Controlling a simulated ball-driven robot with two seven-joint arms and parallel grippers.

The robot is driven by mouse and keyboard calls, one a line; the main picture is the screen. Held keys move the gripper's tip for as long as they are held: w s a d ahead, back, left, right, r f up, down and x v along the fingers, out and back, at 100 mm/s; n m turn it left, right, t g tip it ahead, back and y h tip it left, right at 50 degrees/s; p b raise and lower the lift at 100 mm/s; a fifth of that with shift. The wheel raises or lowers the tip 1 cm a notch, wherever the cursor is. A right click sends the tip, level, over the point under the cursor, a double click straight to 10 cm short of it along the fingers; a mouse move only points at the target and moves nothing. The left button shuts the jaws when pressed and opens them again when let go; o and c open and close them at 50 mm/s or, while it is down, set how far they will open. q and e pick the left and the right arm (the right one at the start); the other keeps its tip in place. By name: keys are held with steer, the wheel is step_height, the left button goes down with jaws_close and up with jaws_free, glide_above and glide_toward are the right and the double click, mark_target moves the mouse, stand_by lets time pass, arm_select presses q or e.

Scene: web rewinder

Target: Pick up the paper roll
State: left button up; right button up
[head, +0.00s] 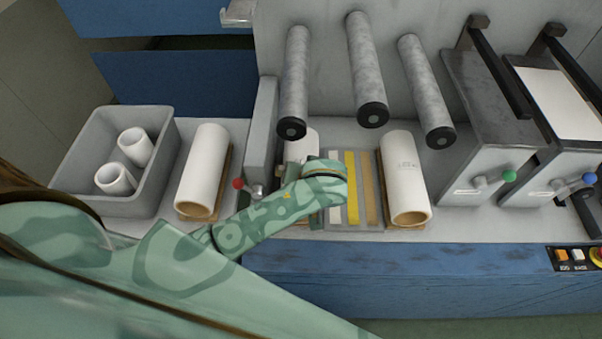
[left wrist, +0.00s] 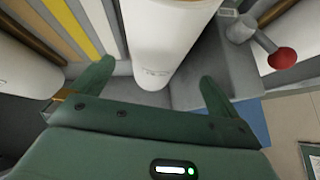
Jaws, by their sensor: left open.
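Three large white paper rolls are in the head view: a left roll (head: 203,165), a middle roll (head: 303,143) and a right roll (head: 404,170). The task line does not say which one is meant. My left gripper (head: 307,172) is over the middle roll and hides much of it; its fingertips are hard to make out there. In the left wrist view the open left gripper (left wrist: 156,72) has the end of the middle roll (left wrist: 165,42) in line with the gap between its fingers. I cannot tell whether they touch. My right gripper is not in view.
A grey bin (head: 70,185) with two small white rolls stands at the left. A red-knobbed lever (head: 238,184) is close by the left arm, also in the left wrist view (left wrist: 282,58). A striped tray (head: 335,215) lies between rolls. Grey rollers (head: 364,65) overhang.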

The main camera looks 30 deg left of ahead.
mark_target(297, 151)
arm_select(q)
steer(key=x, duration=0.3)
steer(key=shift+w+d, duration=0.15)
steer(key=shift+w+f+b, duration=0.1)
steer(key=shift+f+b, duration=0.05)
steer(key=shift+b, duration=0.2)
steer(key=b+x, duration=0.2)
steer(key=x, duration=0.3)
steer(key=shift+w, duration=0.2)
steer(key=shift+s, duration=0.1)
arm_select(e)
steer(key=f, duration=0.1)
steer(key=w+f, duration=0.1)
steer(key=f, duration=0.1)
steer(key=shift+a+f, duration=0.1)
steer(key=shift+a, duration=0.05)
arm_select(q)
steer(key=c, duration=1.2)
steer(key=shift+r, duration=0.2)
steer(key=shift+c, duration=0.2)
